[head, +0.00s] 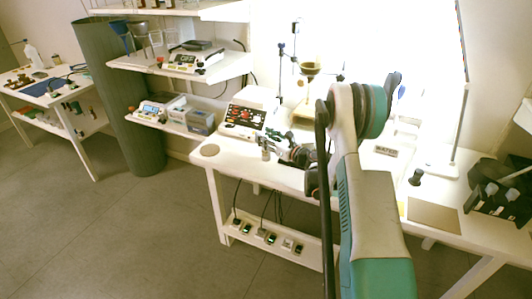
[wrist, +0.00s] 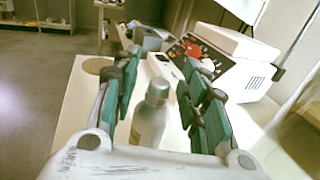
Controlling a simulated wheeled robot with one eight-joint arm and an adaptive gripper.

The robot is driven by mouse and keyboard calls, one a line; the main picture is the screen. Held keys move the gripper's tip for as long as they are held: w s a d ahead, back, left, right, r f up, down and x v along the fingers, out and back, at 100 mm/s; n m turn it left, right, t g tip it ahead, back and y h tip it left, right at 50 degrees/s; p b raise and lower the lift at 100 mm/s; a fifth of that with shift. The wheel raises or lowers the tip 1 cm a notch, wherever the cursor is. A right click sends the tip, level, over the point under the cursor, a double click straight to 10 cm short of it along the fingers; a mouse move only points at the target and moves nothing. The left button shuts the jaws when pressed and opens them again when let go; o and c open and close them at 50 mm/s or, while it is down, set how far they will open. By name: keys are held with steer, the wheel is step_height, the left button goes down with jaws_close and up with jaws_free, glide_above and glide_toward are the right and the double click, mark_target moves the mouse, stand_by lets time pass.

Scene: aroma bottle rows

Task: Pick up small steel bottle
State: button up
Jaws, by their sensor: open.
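The small steel bottle (wrist: 150,120) stands upright on the white bench, grey with a rounded shoulder and a cap. In the wrist view it is between the two green-padded fingers of my gripper (wrist: 163,66). The fingers are open, and a gap shows on the right side of the bottle; whether the left finger touches it I cannot tell. In the head view my gripper (head: 274,144) reaches in from the right at the bench's left part. The bottle (head: 265,151) shows there small and partly covered by the fingers.
A white device with red and dark knobs (head: 243,121) stands just behind my gripper. A round cork mat (head: 210,150) lies at the bench's left end, where the top is clear. A wall shelf with a scale (head: 190,62) is above left. A dark bottle rack (head: 497,200) stands far right.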

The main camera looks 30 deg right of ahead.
jaws_close()
steer(key=shift+r, duration=0.1)
stand_by(0.7)
